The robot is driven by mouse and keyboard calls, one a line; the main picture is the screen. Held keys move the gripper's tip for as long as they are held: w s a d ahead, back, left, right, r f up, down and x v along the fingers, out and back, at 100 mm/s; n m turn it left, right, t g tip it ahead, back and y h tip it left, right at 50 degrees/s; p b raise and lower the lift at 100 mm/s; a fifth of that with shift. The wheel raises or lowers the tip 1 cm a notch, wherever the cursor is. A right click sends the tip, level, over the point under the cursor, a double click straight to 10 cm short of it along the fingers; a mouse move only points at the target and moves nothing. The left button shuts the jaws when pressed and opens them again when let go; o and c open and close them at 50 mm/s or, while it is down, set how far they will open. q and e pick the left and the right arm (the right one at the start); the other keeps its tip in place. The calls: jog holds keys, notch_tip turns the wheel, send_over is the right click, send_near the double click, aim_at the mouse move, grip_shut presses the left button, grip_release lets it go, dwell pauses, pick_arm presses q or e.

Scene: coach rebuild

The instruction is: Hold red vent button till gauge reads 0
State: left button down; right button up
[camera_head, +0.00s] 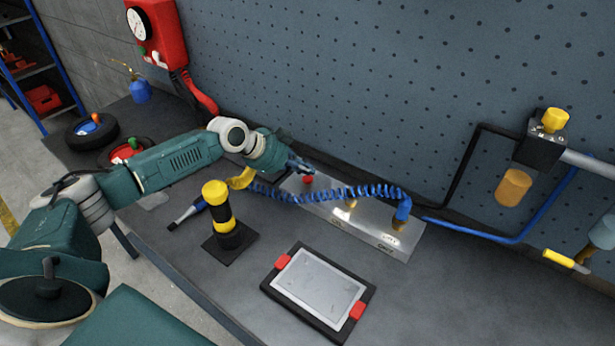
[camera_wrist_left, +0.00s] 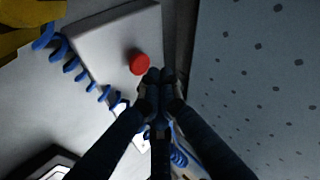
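The red vent button (camera_head: 308,180) stands on the far left part of a silver metal block (camera_head: 330,212) against the pegboard wall. It also shows in the left wrist view (camera_wrist_left: 138,63). My left gripper (camera_head: 299,165) is over that end of the block. In the left wrist view its dark fingertips (camera_wrist_left: 160,76) are together and empty, just beside the button. I cannot tell whether they touch it; the button's top is uncovered there. A gauge with a white dial (camera_head: 137,24) is on a red wall box; its reading is too small to tell. My right gripper is not in view.
A coiled blue hose (camera_head: 330,194) runs along the block. A black and yellow cylinder (camera_head: 222,212) stands in front, and a tablet-like device (camera_head: 318,289) lies nearer. A regulator with a yellow knob (camera_head: 543,139) is on the wall at right. The bench's right front is clear.

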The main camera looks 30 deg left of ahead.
aim_at(306, 180)
pick_arm(q)
jog(key=shift+r+p, duration=1.7)
jog(key=shift+r, duration=0.8)
